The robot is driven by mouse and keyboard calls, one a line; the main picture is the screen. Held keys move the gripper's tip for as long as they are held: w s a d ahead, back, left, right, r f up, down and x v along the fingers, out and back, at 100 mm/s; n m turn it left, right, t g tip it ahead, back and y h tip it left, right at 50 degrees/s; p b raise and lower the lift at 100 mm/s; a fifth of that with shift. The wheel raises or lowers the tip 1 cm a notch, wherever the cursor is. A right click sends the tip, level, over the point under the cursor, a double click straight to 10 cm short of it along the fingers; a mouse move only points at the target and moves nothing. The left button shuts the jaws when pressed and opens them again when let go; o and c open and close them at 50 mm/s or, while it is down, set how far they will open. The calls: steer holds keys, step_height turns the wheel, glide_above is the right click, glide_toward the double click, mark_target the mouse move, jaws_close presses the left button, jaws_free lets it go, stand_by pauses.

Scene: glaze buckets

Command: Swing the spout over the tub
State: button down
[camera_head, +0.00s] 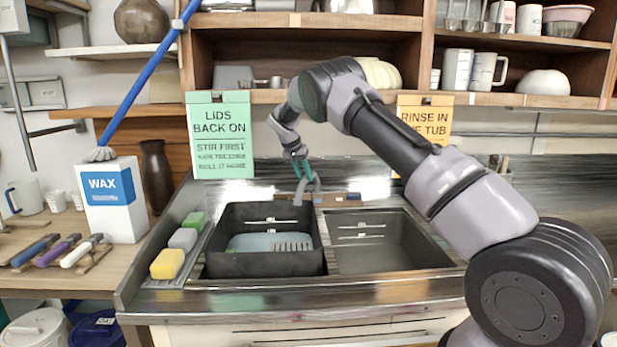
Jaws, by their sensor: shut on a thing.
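The grey metal spout (314,185) rises at the back of the sink, near the divider between the basins. Its curved end points down toward the back right part of the black tub (230,263). I cannot tell how far over the tub it reaches. The tub sits in the left basin and holds a pale blue-grey slotted item (265,242). My gripper (303,170) has teal fingers and is shut on the upper part of the spout. The fingers partly hide the spout.
The right basin (375,240) is empty. Yellow, grey and green sponges (167,264) lie left of the tub. A white WAX box (112,200) and brown vase (157,178) stand farther left.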

steer(key=shift+w+a+m, duration=0.2)
steer(key=shift+a+m, duration=0.1)
steer(key=shift+a, duration=0.1)
steer(key=c, duration=0.7)
jaws_free()
steer(key=shift+o, duration=0.2)
steer(key=v, duration=1)
steer(key=shift+a+r, duration=0.2)
steer(key=shift+r, duration=0.1)
